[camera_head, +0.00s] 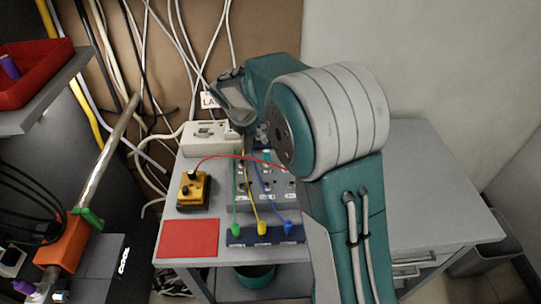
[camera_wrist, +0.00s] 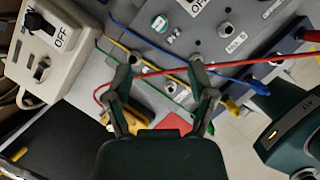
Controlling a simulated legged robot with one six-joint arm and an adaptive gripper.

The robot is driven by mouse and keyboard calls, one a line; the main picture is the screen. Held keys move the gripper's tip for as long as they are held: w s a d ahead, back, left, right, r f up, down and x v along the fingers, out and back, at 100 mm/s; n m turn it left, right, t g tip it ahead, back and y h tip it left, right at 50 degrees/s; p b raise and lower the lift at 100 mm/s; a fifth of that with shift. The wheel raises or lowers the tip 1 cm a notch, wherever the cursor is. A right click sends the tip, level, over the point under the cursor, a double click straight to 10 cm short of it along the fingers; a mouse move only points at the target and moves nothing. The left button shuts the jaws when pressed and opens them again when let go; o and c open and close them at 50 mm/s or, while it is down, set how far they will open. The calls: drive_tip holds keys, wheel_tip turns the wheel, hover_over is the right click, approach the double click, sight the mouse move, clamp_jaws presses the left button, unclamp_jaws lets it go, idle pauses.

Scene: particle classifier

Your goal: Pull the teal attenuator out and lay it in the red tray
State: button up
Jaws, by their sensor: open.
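In the wrist view, a small teal round cap (camera_wrist: 158,23), which looks like the teal attenuator, stands on the grey panel (camera_wrist: 200,45). My gripper (camera_wrist: 163,66) is open over the panel, with nothing held; its fingertips are apart from the cap, which lies beyond them. The red cable crosses the gap between the fingers in the picture; I cannot tell whether it touches them. The red tray (camera_head: 62,62) is on a grey shelf at the upper left, with a purple item inside.
Red, green, yellow and blue cables run over the panel (camera_head: 265,198). A white switch box (camera_head: 208,138) stands behind it, an orange-yellow box (camera_head: 194,189) to its left. A flat red mat (camera_head: 188,238) lies at the table's front left. The table's right side (camera_head: 430,190) is clear.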

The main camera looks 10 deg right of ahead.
sight(266, 151)
drive_tip(key=x, duration=1.1)
drive_tip(key=shift+w+f, duration=0.2)
drive_tip(key=shift+w, duration=0.1)
clamp_jaws()
